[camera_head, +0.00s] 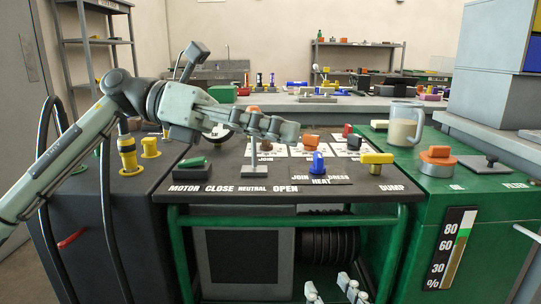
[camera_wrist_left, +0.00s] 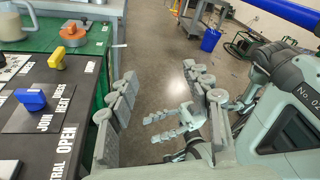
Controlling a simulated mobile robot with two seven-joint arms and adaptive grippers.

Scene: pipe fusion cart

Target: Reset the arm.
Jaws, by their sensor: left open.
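My left arm reaches in from the left in the head view. Its gripper (camera_head: 284,129) is over the black control panel (camera_head: 225,176), above the row of lettering, with no object in it. My right gripper (camera_head: 334,292) is low at the bottom edge of the head view, in front of the cart. Its fingers are apart and empty; it also shows in the left wrist view (camera_wrist_left: 172,125).
The panel carries a blue knob (camera_head: 318,163), a yellow handle (camera_head: 376,158), a green switch (camera_head: 193,162) and a grey lever (camera_head: 254,158), which is close under the left gripper.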

